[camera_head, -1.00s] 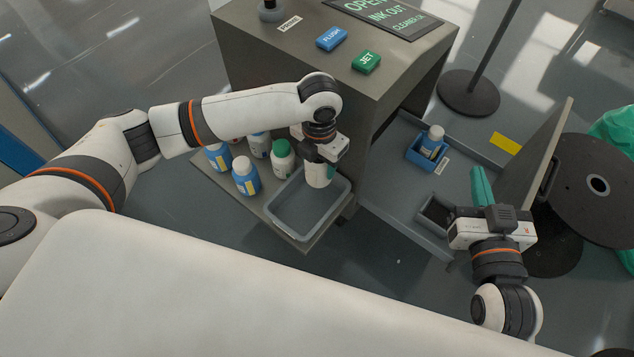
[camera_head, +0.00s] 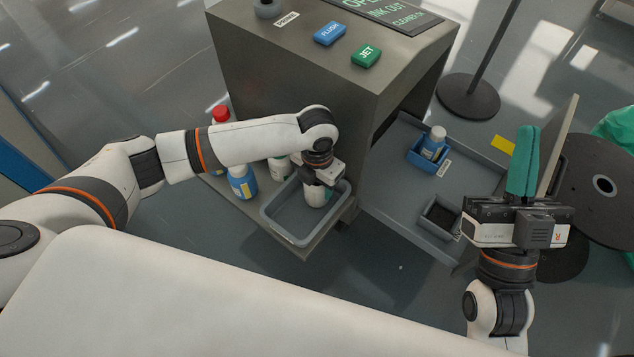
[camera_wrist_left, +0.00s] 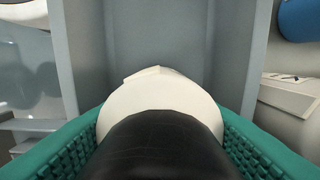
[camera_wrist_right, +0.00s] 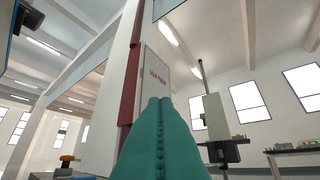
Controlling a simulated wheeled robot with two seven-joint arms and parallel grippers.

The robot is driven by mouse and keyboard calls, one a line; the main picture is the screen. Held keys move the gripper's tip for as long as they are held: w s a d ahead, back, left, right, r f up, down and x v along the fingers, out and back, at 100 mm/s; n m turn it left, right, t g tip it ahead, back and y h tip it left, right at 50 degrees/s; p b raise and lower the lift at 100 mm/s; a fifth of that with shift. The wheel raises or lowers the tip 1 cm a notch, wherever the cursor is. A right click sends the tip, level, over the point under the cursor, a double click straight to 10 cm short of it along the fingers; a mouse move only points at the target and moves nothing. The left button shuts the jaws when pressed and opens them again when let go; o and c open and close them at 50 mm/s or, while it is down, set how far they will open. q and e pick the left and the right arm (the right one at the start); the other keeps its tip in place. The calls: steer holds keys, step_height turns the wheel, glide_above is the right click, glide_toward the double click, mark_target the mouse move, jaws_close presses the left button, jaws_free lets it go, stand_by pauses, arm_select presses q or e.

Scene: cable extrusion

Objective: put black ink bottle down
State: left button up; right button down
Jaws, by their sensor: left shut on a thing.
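The black ink bottle, white with a black cap, is in my left gripper (camera_head: 322,182).
A blue bottle (camera_head: 242,180), a red-capped bottle (camera_head: 221,114) and others stand left of the tray, partly behind my left arm. A blue holder (camera_head: 424,158) with a bottle (camera_head: 433,143) and a small grey box (camera_head: 439,216) are on the right shelf. The grey cabinet (camera_head: 290,85) stands behind.

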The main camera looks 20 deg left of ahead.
arm_select(q)
steer(key=shift+f, duration=0.1)
steer(key=o, duration=1.1)
